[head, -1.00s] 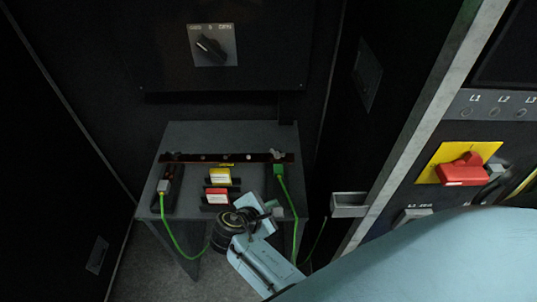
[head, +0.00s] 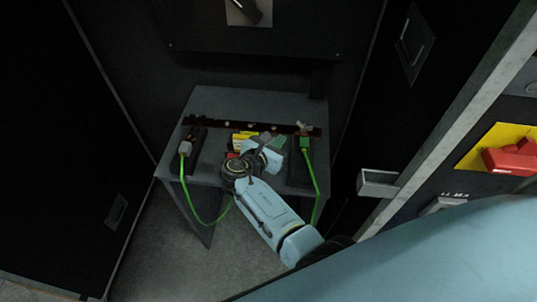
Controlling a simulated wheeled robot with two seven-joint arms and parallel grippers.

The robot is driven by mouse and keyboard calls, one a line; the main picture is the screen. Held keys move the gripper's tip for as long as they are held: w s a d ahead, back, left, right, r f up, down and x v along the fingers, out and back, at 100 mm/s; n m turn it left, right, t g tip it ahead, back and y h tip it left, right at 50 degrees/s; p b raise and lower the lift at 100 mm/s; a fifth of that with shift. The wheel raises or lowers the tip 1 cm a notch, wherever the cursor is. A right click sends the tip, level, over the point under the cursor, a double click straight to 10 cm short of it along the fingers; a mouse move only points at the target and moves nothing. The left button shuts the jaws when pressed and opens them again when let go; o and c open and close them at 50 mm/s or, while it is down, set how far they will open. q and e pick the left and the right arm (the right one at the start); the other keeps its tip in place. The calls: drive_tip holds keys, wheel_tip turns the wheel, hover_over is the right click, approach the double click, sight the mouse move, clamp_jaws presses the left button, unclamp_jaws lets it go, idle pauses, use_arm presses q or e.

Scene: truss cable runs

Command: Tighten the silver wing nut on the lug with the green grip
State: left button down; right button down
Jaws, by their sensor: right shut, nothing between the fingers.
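The lug with the green grip (head: 305,143) sits at the right end of a dark copper-brown bar (head: 250,126) on a grey stand. A small silver wing nut (head: 303,128) shows at the bar just above the green grip. A green cable runs down from the grip. My right gripper (head: 274,141) is shut and empty, just left of the green grip and apart from the wing nut. It partly covers the yellow and red blocks behind it. My left gripper is not in view.
A second lug with a grey grip (head: 185,148) and green cable is at the bar's left end. A yellow block (head: 241,139) stands between the lugs. A rotary switch (head: 246,11) is above. A cabinet with a red handle (head: 510,160) is at right.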

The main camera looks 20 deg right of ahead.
drive_tip(key=b, duration=0.5)
approach(300, 124)
drive_tip(key=x, duration=0.5)
drive_tip(key=shift+d, duration=0.1)
drive_tip(key=shift+w+d+f+b, duration=0.1)
drive_tip(key=shift+w+d+b, duration=0.3)
drive_tip(key=shift+d+b, duration=0.1)
